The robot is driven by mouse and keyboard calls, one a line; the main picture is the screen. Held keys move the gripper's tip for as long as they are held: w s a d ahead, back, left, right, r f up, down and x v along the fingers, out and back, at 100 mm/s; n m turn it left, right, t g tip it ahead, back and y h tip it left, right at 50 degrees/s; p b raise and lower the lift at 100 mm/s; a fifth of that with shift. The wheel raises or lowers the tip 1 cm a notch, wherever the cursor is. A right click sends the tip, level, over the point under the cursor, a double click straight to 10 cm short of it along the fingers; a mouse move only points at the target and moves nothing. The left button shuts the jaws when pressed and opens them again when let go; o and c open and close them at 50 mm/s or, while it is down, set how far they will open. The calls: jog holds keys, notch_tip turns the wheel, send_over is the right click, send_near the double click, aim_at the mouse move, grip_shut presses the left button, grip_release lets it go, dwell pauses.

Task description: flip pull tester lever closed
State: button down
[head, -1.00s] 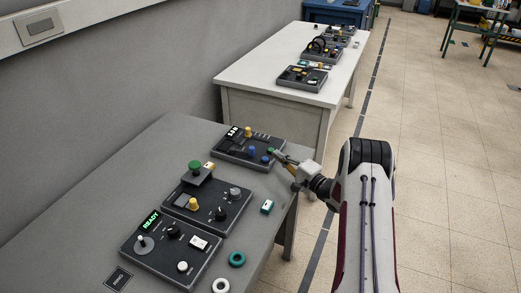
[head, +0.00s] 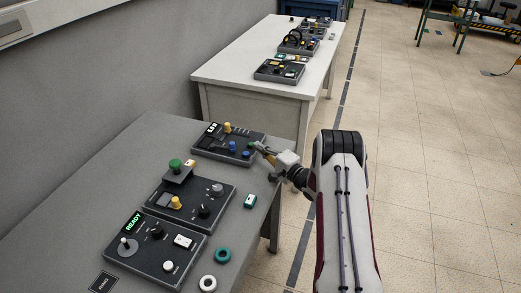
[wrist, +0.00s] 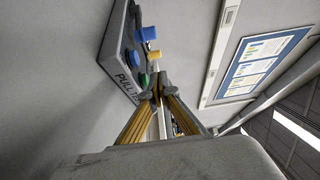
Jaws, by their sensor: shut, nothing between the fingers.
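The pull tester (head: 213,148) is a dark box with a small white-lit display at the far end of the near grey table. In the wrist view its lettered side (wrist: 124,80) reads "PULL T", the rest cut off by the gripper. It carries a yellow knob (head: 227,128), blue knobs (head: 232,146) and a green part (wrist: 144,80). I cannot tell which part is the lever or how it stands. My gripper (head: 259,147) is shut and empty at the tester's right end, its fingertips (wrist: 158,82) close to the green part. Contact cannot be told.
Two more dark panels stand nearer on the table, one with a green mushroom button (head: 175,163), one showing READY (head: 133,223). A white table (head: 240,77) with similar boxes stands behind.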

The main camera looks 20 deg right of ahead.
aim_at(246, 153)
jog(key=shift+x, duration=3.95)
jog(key=shift+s+a, duration=0.6)
jog(key=shift+a, duration=0.25)
jog(key=shift+s+a, duration=0.6)
jog(key=shift+a, duration=0.25)
jog(key=shift+s+a, duration=1.3)
jog(key=shift+s, duration=0.1)
jog(key=shift+s+a+f, duration=0.1)
jog(key=shift+s+a, duration=0.25)
jog(key=shift+a, duration=0.35)
jog(key=shift+w+d, duration=0.2)
jog(key=shift+d, duration=1.1)
jog(key=shift+w+d, duration=0.2)
jog(key=shift+d, duration=1.1)
jog(key=shift+s+a, duration=0.2)
jog(key=shift+s, duration=1.45)
jog(key=shift+s+a, duration=0.25)
jog(key=shift+s, duration=1.35)
jog(key=shift+s+a, duration=0.2)
jog(key=shift+s, duration=1.45)
